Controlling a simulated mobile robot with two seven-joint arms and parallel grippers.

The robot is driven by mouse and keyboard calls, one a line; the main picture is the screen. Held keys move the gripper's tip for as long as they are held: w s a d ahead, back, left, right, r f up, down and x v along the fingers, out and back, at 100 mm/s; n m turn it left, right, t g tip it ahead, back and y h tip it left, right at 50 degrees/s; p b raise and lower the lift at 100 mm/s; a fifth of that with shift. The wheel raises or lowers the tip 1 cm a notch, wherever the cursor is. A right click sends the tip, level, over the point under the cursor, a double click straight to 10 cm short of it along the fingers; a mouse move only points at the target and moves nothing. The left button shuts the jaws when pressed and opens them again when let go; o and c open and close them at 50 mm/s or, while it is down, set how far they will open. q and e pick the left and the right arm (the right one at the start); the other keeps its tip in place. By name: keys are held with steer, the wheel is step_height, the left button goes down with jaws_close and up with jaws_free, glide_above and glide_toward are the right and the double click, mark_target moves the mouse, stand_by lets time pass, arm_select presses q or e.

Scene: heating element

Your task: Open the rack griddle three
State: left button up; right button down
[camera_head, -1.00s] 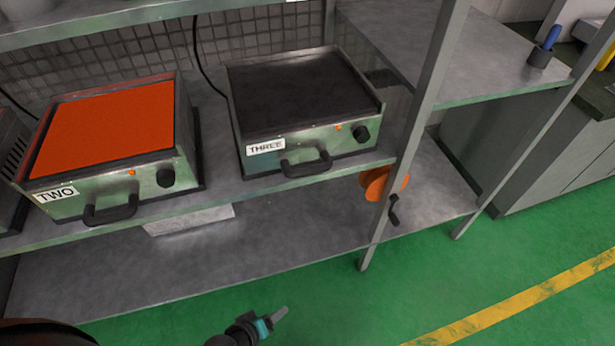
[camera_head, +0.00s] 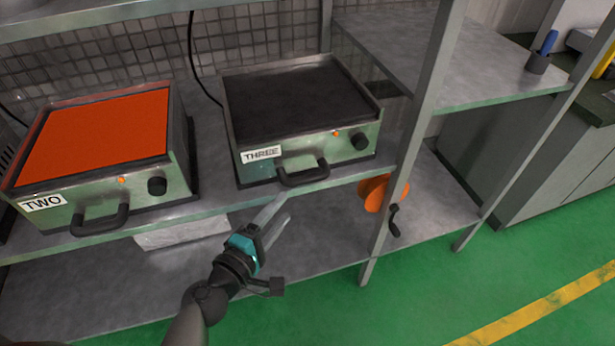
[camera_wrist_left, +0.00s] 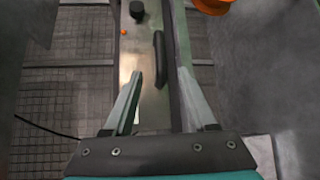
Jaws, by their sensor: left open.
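Griddle three (camera_head: 295,103), with a dark plate and a "THREE" label, stands on the upper shelf. Its black front handle (camera_head: 303,178) sits close to the griddle's front face, near the shelf edge. My left gripper (camera_head: 284,205) is open and empty, just below and left of this handle, apart from it. In the left wrist view, the handle (camera_wrist_left: 159,52) appears ahead of the open left gripper (camera_wrist_left: 160,74), between the two fingertips in the picture. My right gripper is not in view.
Griddle two (camera_head: 98,137), with an orange plate, stands to the left on the same shelf. A metal post (camera_head: 415,140) rises right of griddle three, with an orange round object (camera_head: 374,192) behind it. The lower shelf (camera_head: 325,225) is mostly bare.

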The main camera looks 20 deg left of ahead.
mark_target(305, 183)
arm_select(q)
steer(key=x, duration=0.5)
steer(key=shift+w, duration=0.25)
steer(key=x, duration=0.5)
steer(key=shift+w+d+f, duration=0.1)
steer(key=shift+w+d, duration=0.05)
steer(key=shift+w, duration=0.15)
steer(key=shift+w+d, duration=0.1)
steer(key=shift+w, duration=0.4)
steer(key=shift+c, duration=0.8)
jaws_close()
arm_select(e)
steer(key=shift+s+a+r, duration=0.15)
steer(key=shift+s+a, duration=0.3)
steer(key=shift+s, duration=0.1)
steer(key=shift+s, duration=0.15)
